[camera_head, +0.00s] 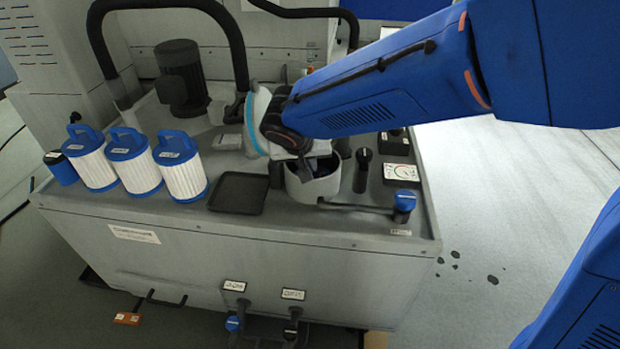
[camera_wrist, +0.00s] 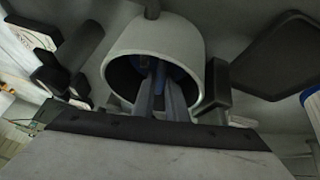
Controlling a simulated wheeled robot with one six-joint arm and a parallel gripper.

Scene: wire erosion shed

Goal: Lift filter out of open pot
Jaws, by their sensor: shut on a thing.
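The open pot (camera_head: 314,189) is a grey cylinder on the machine top. Its round lid (camera_head: 256,118) with a pale blue ring stands tilted up beside it. In the wrist view the pot (camera_wrist: 158,35) fills the upper middle, its dark mouth facing the camera. My gripper (camera_wrist: 160,78) reaches into the mouth with its fingers close together, shut on the blue top of the filter (camera_wrist: 178,72). Most of the filter is hidden inside the pot and behind the fingers. In the head view my wrist covers much of the pot mouth.
Several white filters with blue handles, one here (camera_head: 182,165), stand at the left. A black tray (camera_head: 239,193) lies left of the pot. A blue-knobbed lever (camera_head: 404,201) and black post (camera_head: 362,170) are to its right. A motor (camera_head: 182,78) and black hoses stand behind.

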